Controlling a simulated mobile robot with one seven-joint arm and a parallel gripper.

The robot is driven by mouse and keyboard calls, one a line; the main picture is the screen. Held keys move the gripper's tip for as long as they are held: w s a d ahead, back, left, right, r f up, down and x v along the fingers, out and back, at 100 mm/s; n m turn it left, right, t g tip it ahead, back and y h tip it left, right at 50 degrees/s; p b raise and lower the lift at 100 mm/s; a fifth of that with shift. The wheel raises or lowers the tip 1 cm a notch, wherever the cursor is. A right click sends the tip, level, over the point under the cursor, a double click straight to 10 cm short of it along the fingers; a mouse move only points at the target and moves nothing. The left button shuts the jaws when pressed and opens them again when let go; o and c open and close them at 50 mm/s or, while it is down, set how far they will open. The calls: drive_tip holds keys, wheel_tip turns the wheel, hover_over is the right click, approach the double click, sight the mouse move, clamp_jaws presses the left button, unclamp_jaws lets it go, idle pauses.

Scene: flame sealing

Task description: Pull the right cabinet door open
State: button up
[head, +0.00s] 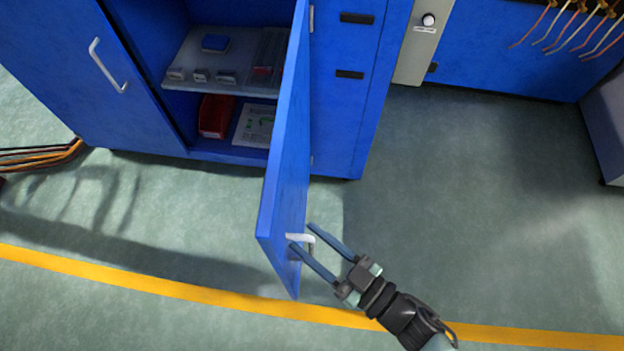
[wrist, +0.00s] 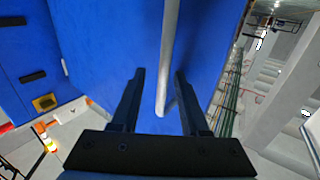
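The right cabinet door (head: 288,165) is a blue panel that stands wide open, swung out from the blue cabinet towards the front. Its pale bar handle (head: 309,239) is near the door's free edge. My gripper (head: 302,236) is at the handle, with one finger on each side of it. In the wrist view the handle (wrist: 168,60) runs between the two dark fingers, with a gap on both sides, in front of the blue door face (wrist: 110,35). The gripper is open. Part of the handle is hidden behind a finger in the head view.
The left cabinet door (head: 85,70) is shut. Inside the cabinet, a shelf (head: 190,55) holds small boxes, with a red bin (head: 215,115) below. Blue drawers (head: 345,110) stand right of the opening. The green floor (head: 470,210) to the right is clear.

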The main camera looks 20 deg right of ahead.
drive_tip(key=v, duration=1.3)
drive_tip(key=shift+a, duration=0.1)
drive_tip(key=shift+s, duration=0.1)
